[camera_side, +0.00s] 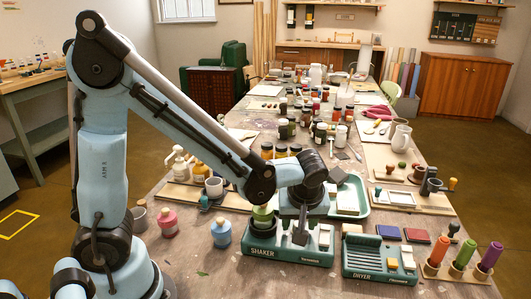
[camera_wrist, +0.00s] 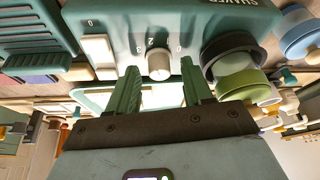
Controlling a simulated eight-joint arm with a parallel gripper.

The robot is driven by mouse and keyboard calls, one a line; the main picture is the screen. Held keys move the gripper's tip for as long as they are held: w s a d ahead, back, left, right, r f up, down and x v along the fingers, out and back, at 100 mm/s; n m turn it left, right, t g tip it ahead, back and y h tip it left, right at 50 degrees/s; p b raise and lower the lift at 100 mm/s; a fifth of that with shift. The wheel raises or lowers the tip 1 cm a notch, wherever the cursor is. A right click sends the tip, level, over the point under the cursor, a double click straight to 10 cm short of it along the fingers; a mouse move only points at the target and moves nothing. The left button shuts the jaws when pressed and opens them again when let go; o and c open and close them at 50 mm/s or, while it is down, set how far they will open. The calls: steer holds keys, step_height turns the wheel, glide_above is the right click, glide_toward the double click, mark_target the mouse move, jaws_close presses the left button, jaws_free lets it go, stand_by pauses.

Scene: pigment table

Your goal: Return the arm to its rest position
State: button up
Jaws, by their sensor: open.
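My gripper (camera_side: 301,229) is low over the teal shaker (camera_side: 262,252), between the green jar on its left end and the pale switch on its right. In the wrist view my gripper (camera_wrist: 160,66) is open, with two green fingers spread apart and nothing between them. The shaker's front (camera_wrist: 150,18) fills the top of that view, with its pale knob (camera_wrist: 158,62) showing between and beyond the fingertips. The green jar (camera_side: 262,216) stands on the shaker and also shows in the wrist view (camera_wrist: 240,80). Whether the fingers touch the shaker cannot be told.
The teal dryer (camera_side: 352,262) stands right of the shaker. A pink bottle (camera_side: 168,222) and a blue bottle (camera_side: 221,234) stand left. A green tray (camera_side: 352,190) lies behind my gripper. Colored rolls (camera_side: 463,254) stand in a holder at right. Many jars crowd the table behind.

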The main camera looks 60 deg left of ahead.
steer(key=v, duration=1.2)
steer(key=x, duration=1.1)
steer(key=shift+a+f, duration=0.1)
steer(key=shift+f, duration=0.25)
steer(key=shift+a+f, duration=0.1)
steer(key=m+t+h, duration=0.1)
steer(key=m, duration=0.2)
steer(key=m+h, duration=0.1)
steer(key=m, duration=0.3)
steer(key=shift+a+t, duration=0.15)
steer(key=shift+t, duration=0.25)
steer(key=m+h, duration=0.2)
steer(key=m, duration=0.2)
steer(key=shift+a+m, duration=0.1)
steer(key=shift+m, duration=0.2)
steer(key=shift+m+h, duration=0.8)
steer(key=shift+m, duration=1.1)
